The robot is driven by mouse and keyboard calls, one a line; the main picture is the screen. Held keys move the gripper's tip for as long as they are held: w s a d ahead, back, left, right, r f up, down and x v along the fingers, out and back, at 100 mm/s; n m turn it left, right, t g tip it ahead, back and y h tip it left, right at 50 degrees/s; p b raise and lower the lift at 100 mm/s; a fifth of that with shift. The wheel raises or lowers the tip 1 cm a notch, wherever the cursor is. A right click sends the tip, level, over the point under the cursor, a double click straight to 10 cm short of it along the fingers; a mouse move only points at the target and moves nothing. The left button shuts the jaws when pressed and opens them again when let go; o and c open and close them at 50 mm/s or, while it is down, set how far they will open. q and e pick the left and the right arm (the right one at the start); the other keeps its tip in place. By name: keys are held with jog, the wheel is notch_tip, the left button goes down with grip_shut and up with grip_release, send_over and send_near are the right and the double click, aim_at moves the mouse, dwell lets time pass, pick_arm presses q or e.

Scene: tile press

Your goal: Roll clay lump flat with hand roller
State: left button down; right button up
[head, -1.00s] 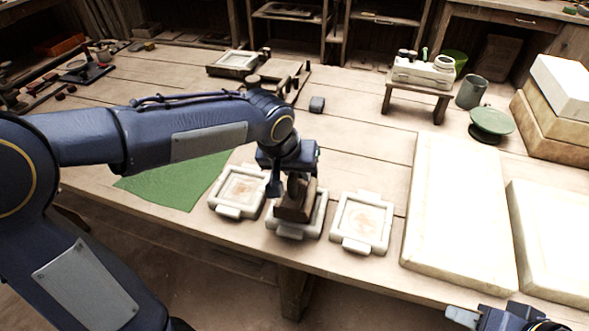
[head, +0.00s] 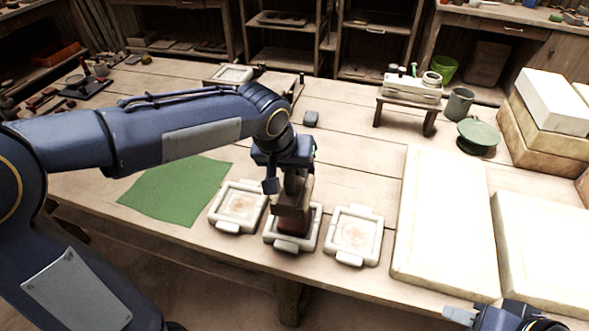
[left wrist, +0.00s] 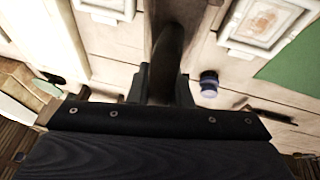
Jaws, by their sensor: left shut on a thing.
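My left gripper (head: 287,182) is shut on a brown block-like tool (head: 291,198), gripped by a dark handle that shows in the left wrist view (left wrist: 167,50). I cannot make out a roller's shape in it. The tool is above the middle white square frame (head: 270,238). A reddish-brown mass (head: 292,226) shows between tool and frame; I cannot tell whether it is clay or part of the tool. The tool hides much of that frame's inside. My right gripper (head: 462,316) is at the bottom right edge, partly cut off; its opening does not show.
White square frames stand left (head: 238,226) and right (head: 355,257), each with a pale brown inside. A green cloth (head: 178,190) lies left. Large pale slabs (head: 445,220) fill the right. A low stand (head: 408,98), grey mug (head: 458,103) and green turntable (head: 478,136) are behind.

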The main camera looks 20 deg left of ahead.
pick_arm(q)
jog(key=shift+r, duration=0.1)
dwell(0.5)
notch_tip(320, 180, down, 6)
jog(key=b, duration=0.5)
jog(key=shift+r, duration=0.25)
jog(key=shift+f, duration=0.1)
jog(key=shift+f+b, duration=0.85)
jog(key=shift+f, duration=0.05)
jog(key=shift+d, duration=0.1)
